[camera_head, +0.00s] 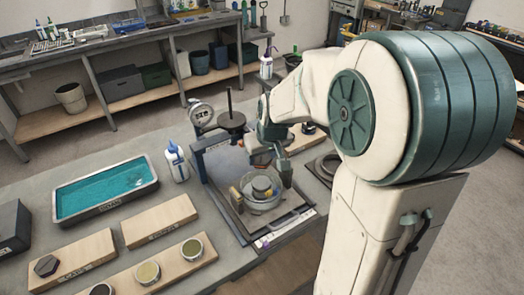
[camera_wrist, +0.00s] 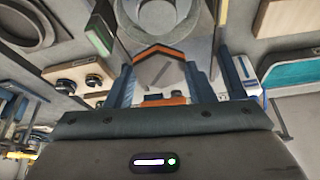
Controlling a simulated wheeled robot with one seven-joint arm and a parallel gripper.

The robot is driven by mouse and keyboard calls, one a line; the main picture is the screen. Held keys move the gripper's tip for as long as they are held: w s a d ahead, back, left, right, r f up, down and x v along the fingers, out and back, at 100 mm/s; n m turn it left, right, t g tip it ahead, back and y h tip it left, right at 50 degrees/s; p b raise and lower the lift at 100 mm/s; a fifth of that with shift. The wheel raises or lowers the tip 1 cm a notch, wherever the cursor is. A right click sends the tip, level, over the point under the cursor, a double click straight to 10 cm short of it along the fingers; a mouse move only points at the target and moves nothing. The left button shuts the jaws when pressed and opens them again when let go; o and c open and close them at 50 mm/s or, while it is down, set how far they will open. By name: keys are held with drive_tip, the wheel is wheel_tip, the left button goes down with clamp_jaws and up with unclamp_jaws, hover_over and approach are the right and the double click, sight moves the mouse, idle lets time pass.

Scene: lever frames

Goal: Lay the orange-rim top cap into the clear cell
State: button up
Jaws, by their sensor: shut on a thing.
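In the head view my gripper (camera_head: 270,167) is above the clear cell (camera_head: 264,203), and the arm and fingers mostly hide the cap. In the wrist view the cell (camera_wrist: 160,14) shows beyond the cap, at the top. The cap appears apart from the cell.
The press frame (camera_head: 197,165) with a dial gauge (camera_head: 200,113) stands just left of my gripper. A white bottle (camera_head: 176,163), a teal-filled tray (camera_head: 105,190) and wooden boards (camera_head: 160,220) with several small pots lie to the left.

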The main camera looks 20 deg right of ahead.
drive_tip(key=b, duration=0.3)
hover_over(261, 181)
drive_tip(key=s, duration=0.1)
drive_tip(key=shift+f, duration=2.15)
drive_tip(key=shift+f+b, duration=1.6)
drive_tip(key=shift+f, duration=0.35)
drive_tip(key=shift+s+f+b, duration=0.1)
drive_tip(key=shift+b, duration=0.25)
drive_tip(key=o, duration=1.2)
drive_tip(key=shift+o, duration=0.2)
drive_tip(key=shift+s, duration=0.1)
drive_tip(key=a+v, duration=0.1)
drive_tip(key=v, duration=1.2)
drive_tip(key=s+f+m, duration=0.1)
drive_tip(key=s+f, duration=0.2)
drive_tip(key=s, duration=0.4)
drive_tip(key=s+f+m+g, duration=0.1)
drive_tip(key=s+f, duration=0.2)
drive_tip(key=s, duration=0.5)
drive_tip(key=shift+g+h, duration=0.3)
drive_tip(key=shift+h, duration=0.1)
